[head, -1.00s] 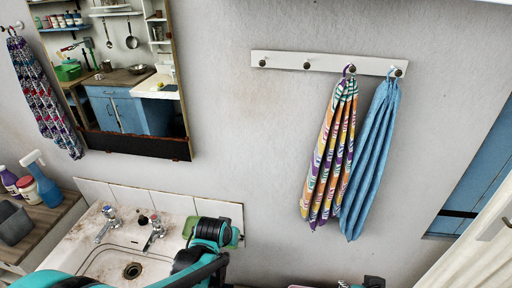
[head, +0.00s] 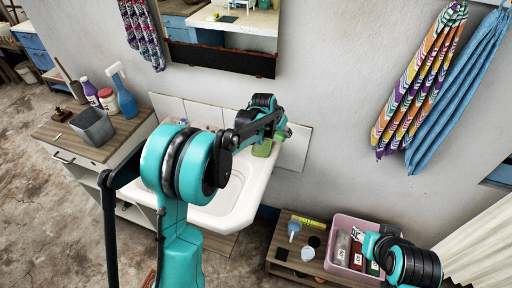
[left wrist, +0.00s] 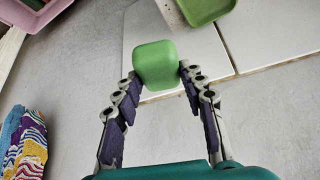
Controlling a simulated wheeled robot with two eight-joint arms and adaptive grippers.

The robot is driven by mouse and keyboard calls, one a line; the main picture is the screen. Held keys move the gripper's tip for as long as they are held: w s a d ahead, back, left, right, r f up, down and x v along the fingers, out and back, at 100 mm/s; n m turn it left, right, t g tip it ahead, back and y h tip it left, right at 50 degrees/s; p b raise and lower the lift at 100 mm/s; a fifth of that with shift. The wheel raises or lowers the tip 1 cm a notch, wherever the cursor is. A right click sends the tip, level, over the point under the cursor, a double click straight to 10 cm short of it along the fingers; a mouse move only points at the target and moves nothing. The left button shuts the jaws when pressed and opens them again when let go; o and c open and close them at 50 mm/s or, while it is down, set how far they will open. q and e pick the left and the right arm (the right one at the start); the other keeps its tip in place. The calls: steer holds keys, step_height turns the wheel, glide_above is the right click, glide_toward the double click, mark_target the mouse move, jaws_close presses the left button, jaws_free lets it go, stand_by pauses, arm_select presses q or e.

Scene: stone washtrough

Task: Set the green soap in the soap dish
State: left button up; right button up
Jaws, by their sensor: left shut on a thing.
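The green soap (left wrist: 156,64), a rounded block, is between the fingertips of my left gripper (left wrist: 158,76) in the left wrist view. The gripper is shut on it, with pale tiles and wall behind. The green soap dish (left wrist: 207,8) is cut by the top edge of that view, apart from the soap and to its upper right. In the head view the dish (head: 263,148) is at the back right of the washtrough (head: 240,205), partly hidden by my left arm. The left gripper (head: 284,131) shows small there. The right arm shows at lower right; its fingers do not.
A pink crate (head: 340,222) with several items stands on a low wooden shelf (head: 283,262) at lower right. A counter (head: 125,140) at left bears a grey container (head: 92,127) and bottles. Towels (head: 420,80) hang on the wall. My left arm covers much of the trough.

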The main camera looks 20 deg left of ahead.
arm_select(q)
steer(key=a+f+b, duration=0.1)
steer(key=a, duration=0.1)
steer(key=a+f, duration=0.2)
steer(key=a, duration=0.1)
steer(key=a+f+b, duration=0.1)
steer(key=a+f, duration=0.1)
steer(key=a, duration=0.1)
steer(key=shift+w+a+f+b, duration=0.1)
steer(key=shift+w+b, duration=0.05)
steer(key=shift+b, duration=0.15)
step_height(320, 180, down, 4)
steer(key=shift+r+b, duration=0.25)
steer(key=shift+b, duration=0.7)
steer(key=shift+c, duration=0.4)
steer(key=shift+f, duration=0.15)
jaws_close()
steer(key=o, duration=1.3)
jaws_free()
